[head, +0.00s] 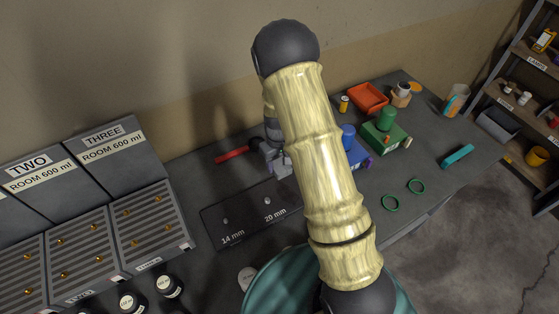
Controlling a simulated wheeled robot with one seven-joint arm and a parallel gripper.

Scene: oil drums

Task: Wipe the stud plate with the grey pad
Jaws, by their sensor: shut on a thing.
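The stud plate (245,221) is a dark plate on the bench, with small studs marked 14 mm and 20 mm. My arm covers its right part. My gripper (277,164) is at the plate's far edge, beside my arm. It is shut on a small grey thing that looks like the grey pad (283,171). The pad is small in view and partly hidden, and I cannot tell whether it touches the plate.
A red bar (232,155) lies left of my gripper. Grey racks (152,225) marked TWO and THREE stand left. Shelves stand far right.

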